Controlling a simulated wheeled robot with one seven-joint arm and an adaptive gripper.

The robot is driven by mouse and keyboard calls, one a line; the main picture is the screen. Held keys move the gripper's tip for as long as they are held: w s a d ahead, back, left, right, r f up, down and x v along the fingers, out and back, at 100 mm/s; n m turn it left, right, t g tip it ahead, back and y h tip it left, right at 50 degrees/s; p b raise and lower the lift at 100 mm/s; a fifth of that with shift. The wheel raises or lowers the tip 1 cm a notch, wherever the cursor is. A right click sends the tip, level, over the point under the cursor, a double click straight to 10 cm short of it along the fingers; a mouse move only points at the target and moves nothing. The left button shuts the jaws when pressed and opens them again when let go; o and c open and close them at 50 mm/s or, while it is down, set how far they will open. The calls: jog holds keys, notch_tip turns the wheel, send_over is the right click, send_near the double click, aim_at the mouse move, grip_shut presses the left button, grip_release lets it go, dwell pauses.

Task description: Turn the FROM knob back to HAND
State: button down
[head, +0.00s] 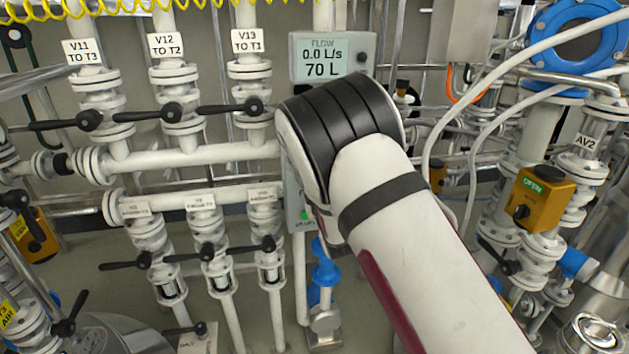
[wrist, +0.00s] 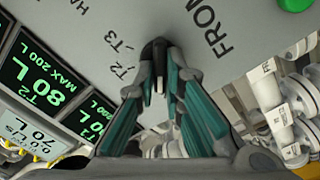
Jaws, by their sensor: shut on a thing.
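In the wrist view, the small black FROM knob (wrist: 154,47) sits on a grey panel (wrist: 240,18), beside the large printed word FROM. Marks reading T2 and T3, and a cut-off label starting HA, are printed to its left. My gripper (wrist: 158,68) has its teal-padded fingers closed around the knob, one on each side. A pale line shows between the fingertips, but I cannot tell clearly which mark the knob points to. In the head view my arm hides the gripper, and the knob does not show.
A green button (wrist: 295,4) is at the panel's upper right. Green-lettered tank displays (wrist: 45,80) are at left. In the head view, a flow display (head: 322,62) stands behind my arm, with valved white pipes (head: 200,155) at left and a yellow actuator box (head: 541,200) at right.

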jog(key=shift+n, duration=0.8)
jog(key=c, duration=1.7)
grip_release()
jog(key=v, duration=1.2)
